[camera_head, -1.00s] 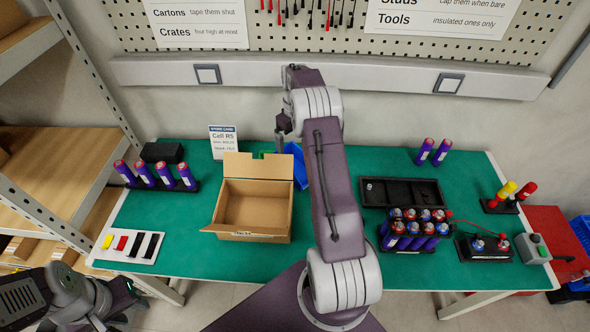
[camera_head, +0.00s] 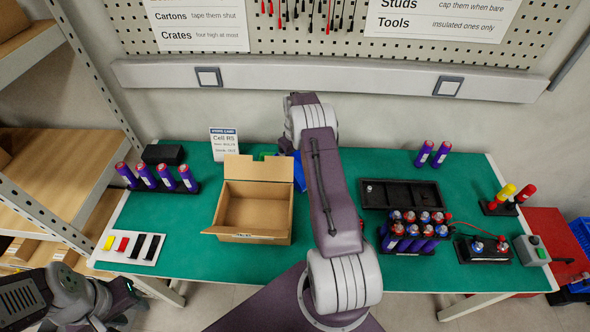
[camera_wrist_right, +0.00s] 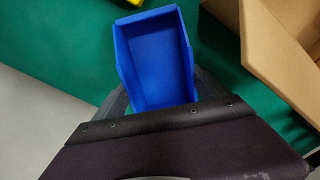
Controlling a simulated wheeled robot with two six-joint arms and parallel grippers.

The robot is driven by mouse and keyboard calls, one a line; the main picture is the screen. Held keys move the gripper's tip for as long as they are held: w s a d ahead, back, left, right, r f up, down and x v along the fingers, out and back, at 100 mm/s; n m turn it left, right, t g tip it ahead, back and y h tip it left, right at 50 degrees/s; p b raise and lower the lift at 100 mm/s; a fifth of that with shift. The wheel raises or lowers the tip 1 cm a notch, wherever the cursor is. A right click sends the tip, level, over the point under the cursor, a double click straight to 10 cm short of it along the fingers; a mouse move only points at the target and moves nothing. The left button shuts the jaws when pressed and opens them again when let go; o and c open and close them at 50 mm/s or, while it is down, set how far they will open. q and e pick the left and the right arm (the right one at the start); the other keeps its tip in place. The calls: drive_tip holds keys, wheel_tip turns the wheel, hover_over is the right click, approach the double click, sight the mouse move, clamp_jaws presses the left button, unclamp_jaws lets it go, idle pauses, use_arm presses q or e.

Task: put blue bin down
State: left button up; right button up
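The blue bin (camera_head: 299,172) shows as a narrow strip between the carton and my right arm in the head view, and that arm hides most of it. In the right wrist view the blue bin (camera_wrist_right: 157,60) is empty, with its open side facing the camera. Its near end sits at my right gripper (camera_wrist_right: 160,103), which appears shut on it; the fingertips are hidden behind the bin. Whether the bin touches the table I cannot tell. My left gripper (camera_head: 122,302) is low at the left, off the table's front edge, and its fingers are unclear.
An open carton (camera_head: 252,210) stands close left of the bin, and its flap shows in the right wrist view (camera_wrist_right: 285,45). Something yellow (camera_wrist_right: 125,2) lies beyond the bin. A black tray (camera_head: 400,195) and purple cells (camera_head: 412,235) are right of my arm.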

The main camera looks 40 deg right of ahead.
sight(295, 172)
drive_tip(key=c, duration=1.4)
drive_tip(key=shift+o, duration=0.2)
drive_tip(key=shift+w+r, duration=0.1)
drive_tip(key=shift+r, duration=0.45)
wheel_tip(295, 172, up, 6)
drive_tip(key=s+d+b, duration=0.2)
drive_tip(key=s+d, duration=1)
drive_tip(key=d, duration=0.1)
drive_tip(key=shift+d, duration=0.2)
